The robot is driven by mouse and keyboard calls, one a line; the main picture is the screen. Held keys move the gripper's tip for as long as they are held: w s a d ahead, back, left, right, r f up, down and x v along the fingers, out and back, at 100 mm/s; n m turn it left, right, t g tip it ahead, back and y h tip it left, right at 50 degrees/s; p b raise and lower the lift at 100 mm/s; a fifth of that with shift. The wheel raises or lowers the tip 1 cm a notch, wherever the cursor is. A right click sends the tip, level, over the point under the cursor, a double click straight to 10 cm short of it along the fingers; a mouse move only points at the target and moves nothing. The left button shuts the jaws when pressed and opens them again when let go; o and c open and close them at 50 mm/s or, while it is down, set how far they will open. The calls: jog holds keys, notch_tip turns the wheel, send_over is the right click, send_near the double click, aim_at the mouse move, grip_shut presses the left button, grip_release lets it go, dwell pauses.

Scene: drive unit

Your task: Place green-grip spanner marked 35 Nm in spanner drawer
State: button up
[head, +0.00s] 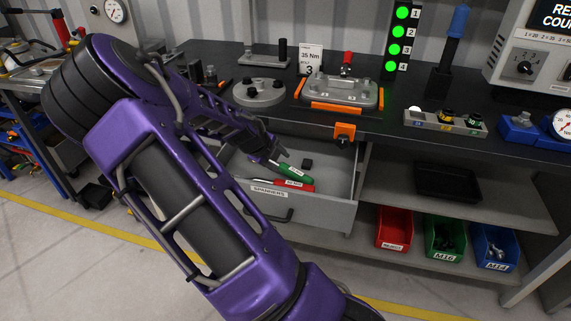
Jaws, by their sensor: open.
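The spanner drawer (325,212) is pulled out below the bench and carries a "SPANNERS" label on its front. The green-grip spanner (295,173) shows inside the drawer's outline, with a small white label too small to read surely. A red-grip spanner (294,185) lies just in front of it in the drawer. My gripper (275,159) is open, pointing down over the drawer at the left end of the green grip. Whether it touches the spanner I cannot tell. My arm hides the drawer's left part.
On the bench (385,125) stand a "35 Nm" card (311,60), an orange-trimmed fixture (340,92), a round flange (259,92) and a grey socket rail (445,122). Red (394,228), green (444,237) and blue (494,247) bins and a black tray (448,184) sit on shelves at right.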

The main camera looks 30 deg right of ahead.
jog(key=p+v, duration=0.1)
jog(key=v, duration=0.4)
jog(key=shift+a+r, duration=0.2)
